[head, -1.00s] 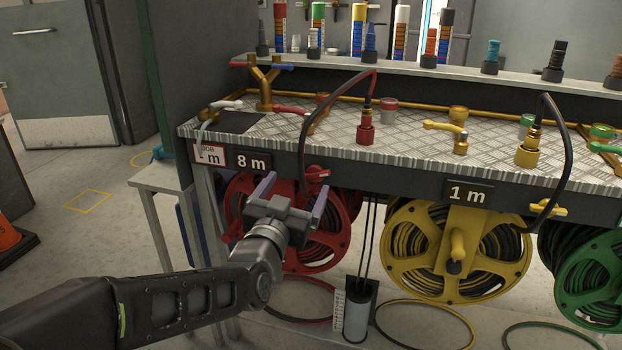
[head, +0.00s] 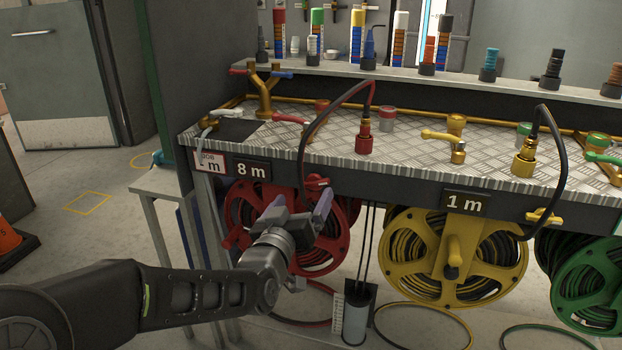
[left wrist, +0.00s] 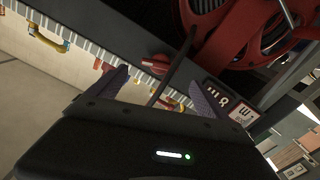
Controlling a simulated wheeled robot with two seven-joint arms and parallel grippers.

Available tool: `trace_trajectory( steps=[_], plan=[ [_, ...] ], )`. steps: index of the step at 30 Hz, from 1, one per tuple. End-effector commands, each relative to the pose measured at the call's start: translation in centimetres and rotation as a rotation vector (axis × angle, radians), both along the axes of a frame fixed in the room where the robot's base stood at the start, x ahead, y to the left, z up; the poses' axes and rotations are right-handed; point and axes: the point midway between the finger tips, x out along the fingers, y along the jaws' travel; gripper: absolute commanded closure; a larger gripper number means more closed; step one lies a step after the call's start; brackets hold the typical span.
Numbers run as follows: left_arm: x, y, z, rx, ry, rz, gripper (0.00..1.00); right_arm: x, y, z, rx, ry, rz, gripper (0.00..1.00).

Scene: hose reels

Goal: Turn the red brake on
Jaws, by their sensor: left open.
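The red brake (head: 317,183) is a small red knob with a lever at the upper right of the red hose reel (head: 338,240), under the bench edge by the 8 m sign. It shows as a red knob in the left wrist view (left wrist: 155,64), beyond and between the fingertips. My left gripper (head: 300,206) is open in front of the red reel, just below the brake in the picture. Its spread fingers (left wrist: 160,92) hold nothing, and I see no clear contact with the brake. The gripper hides part of the reel. My right gripper is not in view.
A black hose (head: 304,135) arches from the bench top (head: 400,150) down near the red brake. A yellow reel (head: 478,280) stands to the right, then a green one (head: 600,290). A small grey table (head: 160,182) is at left. Hoops lie on the floor.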

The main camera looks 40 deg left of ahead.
Motion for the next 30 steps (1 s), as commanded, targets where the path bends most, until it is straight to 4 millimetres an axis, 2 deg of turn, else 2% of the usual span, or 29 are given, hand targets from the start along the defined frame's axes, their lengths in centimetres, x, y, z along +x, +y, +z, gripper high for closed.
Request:
trace_trajectory(
  steps=[1, 6, 8, 15, 26, 30],
  plan=[
    [0.4, 0.1, 0.6, -0.001, 0.006, 0.000, 0.11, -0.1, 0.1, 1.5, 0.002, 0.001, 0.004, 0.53],
    [1.4, 0.4, 0.5, -0.001, 0.005, -0.004, 0.11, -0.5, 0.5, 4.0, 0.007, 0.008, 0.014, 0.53],
    [2.7, 0.9, -0.2, 0.002, 0.000, -0.004, 0.11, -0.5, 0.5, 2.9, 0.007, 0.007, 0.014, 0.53],
    [5.7, 1.9, -0.1, 0.001, 0.000, -0.004, 0.11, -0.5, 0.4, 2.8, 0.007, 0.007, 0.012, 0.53],
    [6.1, 2.0, 0.0, 0.000, -0.001, -0.004, 0.11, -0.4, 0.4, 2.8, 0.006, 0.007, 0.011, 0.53],
    [6.1, 2.0, 0.0, 0.001, -0.001, -0.004, 0.22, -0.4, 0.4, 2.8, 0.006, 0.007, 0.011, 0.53]
  ],
)
